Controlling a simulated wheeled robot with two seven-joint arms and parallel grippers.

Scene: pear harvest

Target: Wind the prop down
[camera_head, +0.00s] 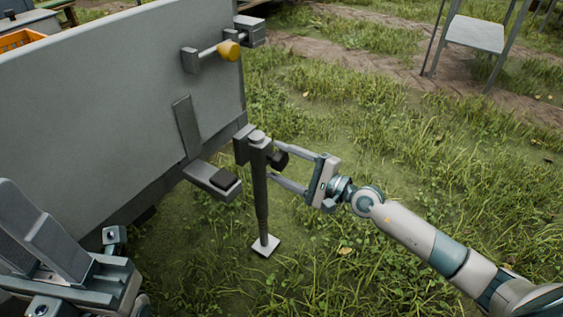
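The prop (261,195) is a dark upright post at the corner of a grey trailer (110,95), with a pale square foot plate (265,246) at its lower end. I cannot tell whether the plate touches the ground or hangs just above it. A dark crank knob (279,160) sticks out near the top of the prop, on its right side. My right gripper (272,160) comes in from the right, open, its two fingers above and below the knob; contact is not clear. My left gripper (45,235) is at the lower left, away from the prop; its finger opening is unclear.
A yellow-knobbed latch (228,50) sits on the trailer's upper edge. A grey bracket with a dark pad (222,180) juts out left of the prop. An orange crate (20,40) is at the top left. Open grass lies right of the prop, and a metal stand (474,34) is behind.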

